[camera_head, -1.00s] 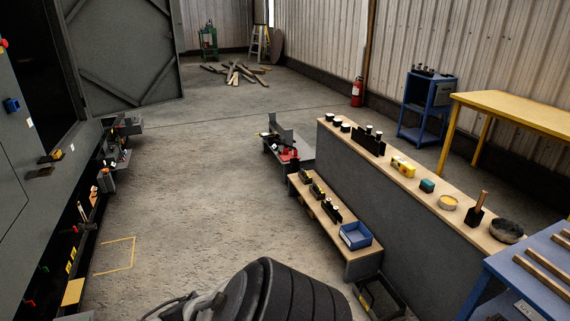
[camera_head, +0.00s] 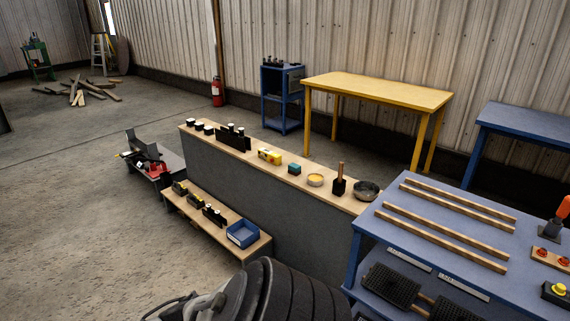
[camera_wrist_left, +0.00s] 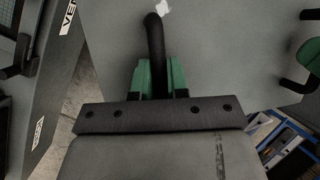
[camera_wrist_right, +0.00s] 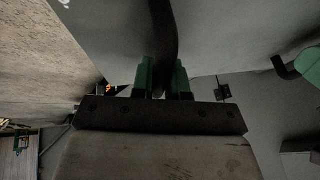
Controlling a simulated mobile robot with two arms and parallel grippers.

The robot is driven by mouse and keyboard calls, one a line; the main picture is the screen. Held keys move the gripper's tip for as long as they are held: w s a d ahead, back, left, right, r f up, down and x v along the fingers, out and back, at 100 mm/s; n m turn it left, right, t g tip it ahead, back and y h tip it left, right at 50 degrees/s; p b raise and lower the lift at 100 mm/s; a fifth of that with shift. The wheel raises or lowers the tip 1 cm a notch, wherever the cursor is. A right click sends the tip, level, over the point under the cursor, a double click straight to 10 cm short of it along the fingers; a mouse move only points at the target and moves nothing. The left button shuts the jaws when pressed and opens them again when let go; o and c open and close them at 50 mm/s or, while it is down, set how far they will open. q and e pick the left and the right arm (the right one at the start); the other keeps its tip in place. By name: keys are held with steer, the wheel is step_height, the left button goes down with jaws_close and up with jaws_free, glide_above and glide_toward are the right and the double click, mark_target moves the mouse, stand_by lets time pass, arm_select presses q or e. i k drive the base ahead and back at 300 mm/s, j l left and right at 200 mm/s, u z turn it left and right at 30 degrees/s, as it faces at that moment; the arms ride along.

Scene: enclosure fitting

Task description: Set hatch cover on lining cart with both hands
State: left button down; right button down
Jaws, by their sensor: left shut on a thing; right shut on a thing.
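The hatch cover is a large flat grey panel (camera_wrist_left: 225,45), which also fills much of the right wrist view (camera_wrist_right: 225,30). My left gripper (camera_wrist_left: 158,72), with green fingers, is shut on a black bar handle (camera_wrist_left: 155,40) on it. My right gripper (camera_wrist_right: 162,75) is shut on another black handle (camera_wrist_right: 163,30). Neither gripper nor the cover shows in the head view. A blue cart or table (camera_head: 415,222) with several wooden strips (camera_head: 445,237) across its top stands at right in the head view; it looks like the lining cart. Its top is clear of any panel.
A long grey partition with a wooden top (camera_head: 290,172) bears small items, left of the blue cart. A low wooden bench (camera_head: 205,220) with a blue bin (camera_head: 243,233) stands before it. Behind are a yellow table (camera_head: 380,92) and another blue table (camera_head: 530,122). Open floor lies at left.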

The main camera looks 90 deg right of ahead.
mark_target(448, 215)
steer(key=k+l+z, duration=0.15)
steer(key=z, duration=4.05)
steer(key=i+j, duration=0.25)
steer(key=i, duration=0.2)
steer(key=i+j, duration=0.3)
steer(key=i, duration=0.15)
steer(key=i+j, duration=0.25)
steer(key=i, duration=0.2)
